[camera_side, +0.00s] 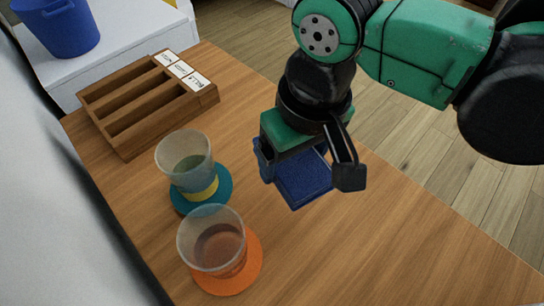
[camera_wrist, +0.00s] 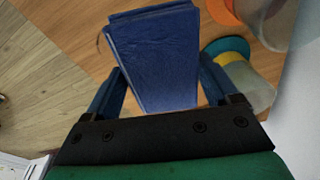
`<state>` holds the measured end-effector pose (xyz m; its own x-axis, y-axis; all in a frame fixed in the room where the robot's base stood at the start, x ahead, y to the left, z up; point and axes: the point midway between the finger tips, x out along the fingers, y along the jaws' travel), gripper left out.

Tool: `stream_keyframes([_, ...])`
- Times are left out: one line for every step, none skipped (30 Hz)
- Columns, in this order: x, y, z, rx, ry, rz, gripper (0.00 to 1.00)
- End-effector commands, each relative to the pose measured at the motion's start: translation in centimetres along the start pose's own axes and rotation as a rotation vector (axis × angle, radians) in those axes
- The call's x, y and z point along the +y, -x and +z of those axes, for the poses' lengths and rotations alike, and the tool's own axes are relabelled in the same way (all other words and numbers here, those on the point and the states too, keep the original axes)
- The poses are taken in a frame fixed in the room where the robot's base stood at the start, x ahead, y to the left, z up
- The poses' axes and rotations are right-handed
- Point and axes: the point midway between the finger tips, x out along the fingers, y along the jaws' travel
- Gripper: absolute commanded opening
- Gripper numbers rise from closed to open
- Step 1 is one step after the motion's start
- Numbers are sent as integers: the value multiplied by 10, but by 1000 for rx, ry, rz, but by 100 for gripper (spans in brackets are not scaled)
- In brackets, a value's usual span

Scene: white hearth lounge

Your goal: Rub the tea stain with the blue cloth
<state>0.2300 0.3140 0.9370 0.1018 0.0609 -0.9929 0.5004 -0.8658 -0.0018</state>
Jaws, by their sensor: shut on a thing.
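The blue cloth (camera_side: 303,182) is a flat, folded rectangular pad over the wooden table, right of the two glasses in the side view. My gripper (camera_side: 308,170) points down and is shut on it. In the wrist view the cloth (camera_wrist: 155,60) fills the space between the fingers and extends beyond them. I cannot tell whether its underside touches the table. No tea stain shows clearly. A small dark curved mark (camera_wrist: 100,39) shows at the cloth's left edge in the wrist view; I cannot tell whether it belongs to a stain.
A wooden compartment tray (camera_side: 125,140) lies at the back left, with a blue bucket (camera_side: 58,28) beyond. The table's right front (camera_side: 400,250) is clear.

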Motion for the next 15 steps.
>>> stream_keyframes([5, -9, -6, 1, -42, 5, 39])
stream_keyframes([8, -13, -8, 1, -64, 8, 39])
stream_keyframes([11, -18, -10, 2, -88, 11, 39])
stream_keyframes([12, -20, -12, 2, -101, 13, 39])
stream_keyframes([14, -22, -13, 2, -113, 14, 39])
stream_keyframes([15, -25, -14, 2, -124, 15, 39])
stream_keyframes([16, -26, -14, 2, -129, 16, 39])
stream_keyframes([16, -28, -14, 2, -132, 17, 39])
stream_keyframes([16, -29, -14, 2, -134, 17, 39])
stream_keyframes([16, -31, -14, 2, -134, 17, 39])
stream_keyframes([16, -32, -14, 2, -133, 17, 39])
stream_keyframes([16, -35, -14, 2, -133, 17, 39])
stream_keyframes([16, -37, -13, 2, -132, 16, 39])
stream_keyframes([16, -39, -13, 2, -132, 16, 39])
stream_keyframes([16, -42, -13, 2, -132, 16, 39])
